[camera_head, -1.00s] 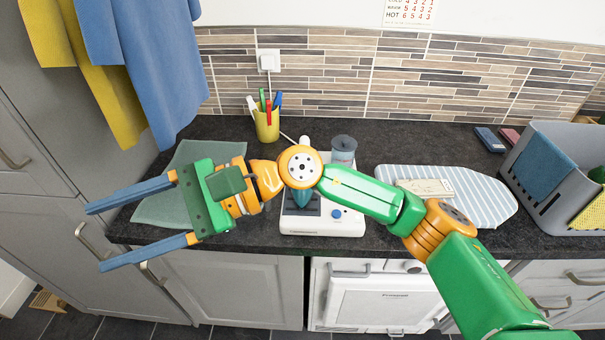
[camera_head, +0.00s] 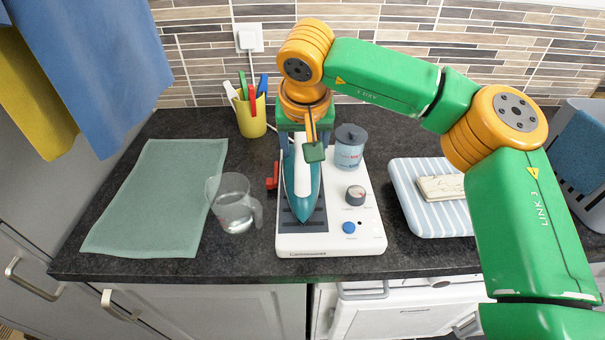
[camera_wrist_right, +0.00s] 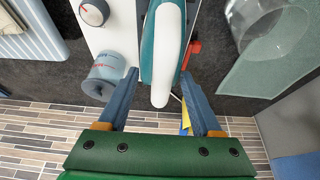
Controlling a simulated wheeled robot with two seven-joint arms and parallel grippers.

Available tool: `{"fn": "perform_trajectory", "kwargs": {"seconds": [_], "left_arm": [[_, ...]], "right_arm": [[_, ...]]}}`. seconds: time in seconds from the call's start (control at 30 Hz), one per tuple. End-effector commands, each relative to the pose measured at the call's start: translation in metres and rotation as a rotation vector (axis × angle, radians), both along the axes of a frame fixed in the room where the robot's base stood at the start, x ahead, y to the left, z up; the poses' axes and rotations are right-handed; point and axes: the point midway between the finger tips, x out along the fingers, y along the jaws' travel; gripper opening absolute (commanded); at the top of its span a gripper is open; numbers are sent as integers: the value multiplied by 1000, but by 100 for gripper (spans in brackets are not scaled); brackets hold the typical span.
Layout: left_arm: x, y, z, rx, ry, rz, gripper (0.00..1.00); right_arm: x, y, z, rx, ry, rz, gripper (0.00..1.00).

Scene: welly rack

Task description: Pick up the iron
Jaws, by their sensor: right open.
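The iron (camera_head: 302,190), teal with a white handle, rests on the dark plate at the left of a white base station (camera_head: 335,238). Its tip points toward the front edge of the counter. My right gripper (camera_head: 303,147) is above the rear of the iron, its jaws open. In the right wrist view the iron's white handle (camera_wrist_right: 164,60) lies between the two blue fingers of my right gripper (camera_wrist_right: 157,85), with a gap visible on either side. Contact is not visible. My left gripper is in no current frame.
A measuring jug (camera_head: 234,203) stands left of the station, beside a green cloth (camera_head: 160,195). A blue-grey canister (camera_head: 349,148) stands on the station's back right. A yellow pen cup (camera_head: 251,117) is behind. A striped ironing pad (camera_head: 420,205) lies to the right.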

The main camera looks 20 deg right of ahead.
Motion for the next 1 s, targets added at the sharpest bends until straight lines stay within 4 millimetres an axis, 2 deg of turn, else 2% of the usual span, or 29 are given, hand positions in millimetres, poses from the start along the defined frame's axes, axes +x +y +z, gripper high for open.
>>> {"fn": "perform_trajectory", "kwargs": {"seconds": [0.1, 0.3, 0.5, 0.57, 1.0], "left_arm": [[0, 0, 3, 0, 0, 0, 80], [5, -1, 2, -2, -9, 0, 80], [5, -1, 2, -2, -10, -1, 80], [5, -1, 2, -2, -10, -1, 80], [5, -1, 2, -2, -10, -1, 80]], "right_arm": [[4, -1, -11, 0, 1, 0, 66], [5, -1, -13, 2, -1, 1, 66], [5, -1, -13, 3, -1, 1, 12], [4, -1, -13, 3, -1, 1, 0], [4, 0, -12, 4, -1, 2, 0]]}}
